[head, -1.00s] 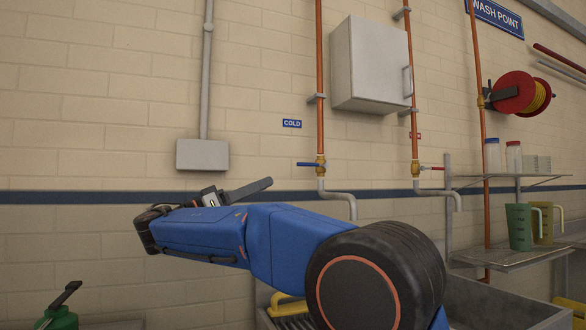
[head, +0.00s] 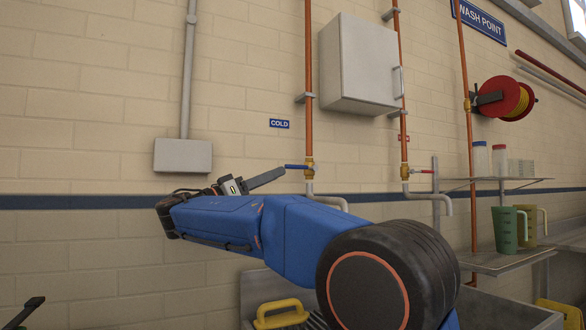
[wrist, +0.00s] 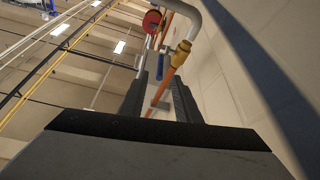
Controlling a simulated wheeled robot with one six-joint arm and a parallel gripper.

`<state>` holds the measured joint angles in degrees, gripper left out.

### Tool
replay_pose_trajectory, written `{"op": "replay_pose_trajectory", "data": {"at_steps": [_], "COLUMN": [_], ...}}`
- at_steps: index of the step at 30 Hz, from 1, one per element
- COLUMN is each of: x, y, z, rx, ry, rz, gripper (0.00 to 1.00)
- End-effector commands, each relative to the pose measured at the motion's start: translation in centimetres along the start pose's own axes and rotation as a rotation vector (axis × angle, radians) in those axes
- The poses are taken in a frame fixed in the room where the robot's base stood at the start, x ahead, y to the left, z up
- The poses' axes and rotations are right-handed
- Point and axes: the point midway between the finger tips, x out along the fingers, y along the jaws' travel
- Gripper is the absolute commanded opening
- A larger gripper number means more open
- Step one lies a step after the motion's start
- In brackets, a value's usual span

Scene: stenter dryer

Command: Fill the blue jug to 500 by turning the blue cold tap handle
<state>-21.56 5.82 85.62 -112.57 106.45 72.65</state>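The blue cold tap handle (head: 297,167) sticks out left from the brass valve (head: 309,170) on the left copper pipe, under the COLD sign. The handle (wrist: 160,66) and brass valve (wrist: 183,47) also show in the wrist view. My gripper (head: 282,172) is at the handle's left end in the head view. In the wrist view my gripper (wrist: 160,85) has its two fingers apart. The handle appears beyond the fingertips, near the left one; I cannot tell whether they touch. The grey cold spout (head: 330,200) is partly hidden by my arm. No blue jug can be made out.
A red-handled tap (head: 420,171) is on the right pipe. A green jug (head: 506,230) and a tan jug (head: 530,222) stand on the right shelf (head: 490,263). A yellow object (head: 280,314) lies low in the sink area. A grey cabinet (head: 350,65) hangs above.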

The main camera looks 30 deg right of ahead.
Motion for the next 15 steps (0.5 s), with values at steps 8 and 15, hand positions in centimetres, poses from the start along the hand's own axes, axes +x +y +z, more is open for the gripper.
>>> {"op": "replay_pose_trajectory", "data": {"at_steps": [8, 15], "x": [4.8, 7.2], "y": [0.1, 0.0], "z": [0.0, 0.0], "rx": [0.0, 0.0], "ry": [0.0, 0.0], "rz": [0.002, 0.001], "gripper": [0.3, 0.3]}}
